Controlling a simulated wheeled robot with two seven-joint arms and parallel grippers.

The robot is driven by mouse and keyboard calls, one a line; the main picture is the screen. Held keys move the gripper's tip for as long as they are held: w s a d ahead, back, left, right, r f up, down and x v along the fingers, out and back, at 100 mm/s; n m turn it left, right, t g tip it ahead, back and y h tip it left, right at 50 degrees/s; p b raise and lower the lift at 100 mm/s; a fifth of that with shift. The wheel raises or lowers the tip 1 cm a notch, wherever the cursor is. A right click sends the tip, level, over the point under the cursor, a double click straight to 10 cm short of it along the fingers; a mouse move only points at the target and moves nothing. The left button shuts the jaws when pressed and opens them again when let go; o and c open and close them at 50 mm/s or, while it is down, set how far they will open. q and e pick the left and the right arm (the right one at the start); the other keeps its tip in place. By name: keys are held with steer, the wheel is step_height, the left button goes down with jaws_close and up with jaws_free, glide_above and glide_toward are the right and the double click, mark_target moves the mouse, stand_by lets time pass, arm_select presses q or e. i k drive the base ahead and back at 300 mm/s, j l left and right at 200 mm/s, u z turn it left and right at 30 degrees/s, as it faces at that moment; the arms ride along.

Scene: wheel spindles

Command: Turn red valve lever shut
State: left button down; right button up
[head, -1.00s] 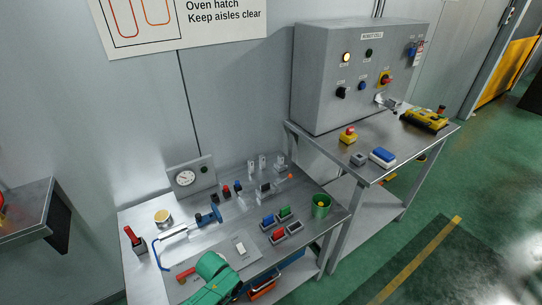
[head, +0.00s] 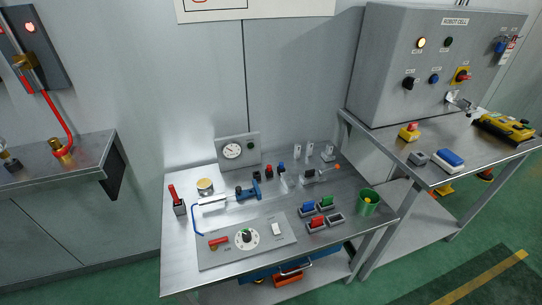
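A short red lever (head: 218,241) lies roughly crosswise at the left end of a flat grey panel (head: 272,243) on the front of the metal workbench. It tilts slightly up to the right. A round dial with a dark knob (head: 246,236) and a white switch (head: 277,229) sit to its right on the same panel. The small label by the lever is too small to read. Neither of my grippers shows in the head view.
The workbench (head: 180,262) also holds a red-handled tool (head: 175,198), a blue clamp-like tool (head: 248,191), a gauge box (head: 237,150), coloured blocks and a green cup (head: 367,202). Left is a wall shelf (head: 60,170) with a red pipe (head: 58,125); right is a control-box table (head: 440,165).

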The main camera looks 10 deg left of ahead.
mark_target(212, 244)
steer(key=u, duration=1.05)
